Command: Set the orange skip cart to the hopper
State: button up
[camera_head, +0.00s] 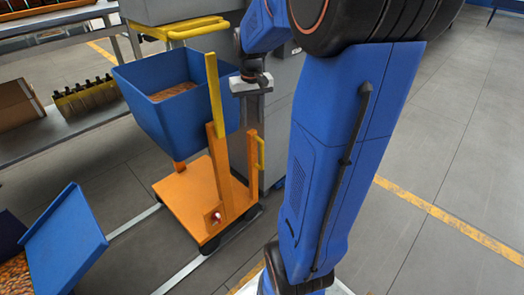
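The orange skip cart (186,196) stands on the floor left of centre. It carries a blue skip (163,116) with amber-brown material (174,91) inside. My gripper (249,90) is a pale block pointing down, to the right of the skip and above the shorter post. Its fingers are small and unclear, and I cannot tell whether it touches the cart. I cannot tell for certain which thing is the hopper.
A grey machine (182,10) with a yellow rail (190,29) stands behind the cart. A blue tilted panel (65,243) and a bin of amber pieces (15,272) are at lower left. Shelving (85,130) stands left. Pale floor strips (184,273) run by the cart. The right floor is clear.

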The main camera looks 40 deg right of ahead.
jog(key=m, duration=0.1)
send_over(262, 144)
notch_tip(262, 144, down, 3)
jog(key=shift+g, duration=0.3)
jog(key=f, duration=1.7)
jog(key=shift+w+d+f, duration=0.2)
jog(key=shift+w+d, duration=0.05)
jog(key=shift+c, duration=0.5)
grip_shut()
